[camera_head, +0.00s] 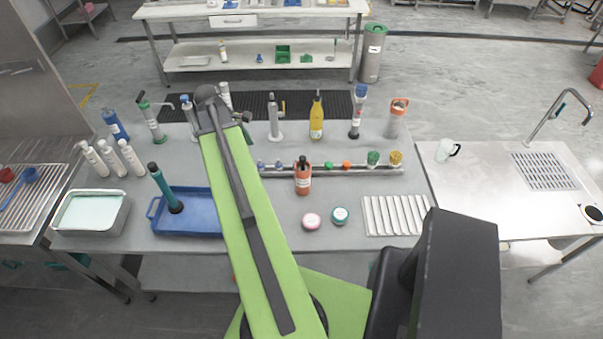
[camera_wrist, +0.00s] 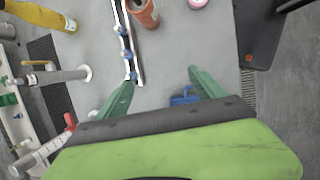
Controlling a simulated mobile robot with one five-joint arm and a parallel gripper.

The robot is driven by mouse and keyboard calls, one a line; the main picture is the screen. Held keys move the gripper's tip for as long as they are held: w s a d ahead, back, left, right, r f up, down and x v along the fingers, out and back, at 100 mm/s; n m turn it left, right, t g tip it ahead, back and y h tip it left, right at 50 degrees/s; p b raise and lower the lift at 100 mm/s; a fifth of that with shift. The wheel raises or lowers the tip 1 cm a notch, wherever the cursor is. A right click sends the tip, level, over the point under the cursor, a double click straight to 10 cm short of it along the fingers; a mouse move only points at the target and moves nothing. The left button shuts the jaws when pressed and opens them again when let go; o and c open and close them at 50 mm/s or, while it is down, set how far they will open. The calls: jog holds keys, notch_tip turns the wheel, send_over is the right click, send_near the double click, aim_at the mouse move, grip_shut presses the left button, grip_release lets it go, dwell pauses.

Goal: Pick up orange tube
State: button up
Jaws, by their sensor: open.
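The orange tube (camera_head: 303,181) stands upright on the grey bench, with a dark top and a pale label, in front of a metal rail. In the wrist view an orange cylinder (camera_wrist: 146,13), apparently the same tube, is cut off by the top edge. My gripper (camera_wrist: 160,78) shows two green fingers spread apart, with nothing held between them. The tube lies beyond the fingertips and apart from them. In the head view my arm covers the bench left of the tube, and the fingers cannot be made out clearly.
A metal rail (camera_head: 350,171) with small knobs runs behind the tube. A blue tray (camera_head: 190,226) is at left, a ribbed rack (camera_head: 393,216) at right. A yellow bottle (camera_head: 316,122) stands behind.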

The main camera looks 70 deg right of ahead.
jog(key=n+g+p, duration=0.1)
send_near(303, 170)
jog(key=b+x, duration=0.2)
jog(key=b, duration=0.3)
jog(key=b+x, duration=0.2)
jog(key=b, duration=0.4)
jog(key=shift+d, duration=0.25)
jog(key=shift+s+d+f+b, duration=0.1)
jog(key=shift+f+b, duration=0.2)
jog(key=b+x, duration=0.5)
jog(key=shift+d+f, duration=0.1)
grip_shut()
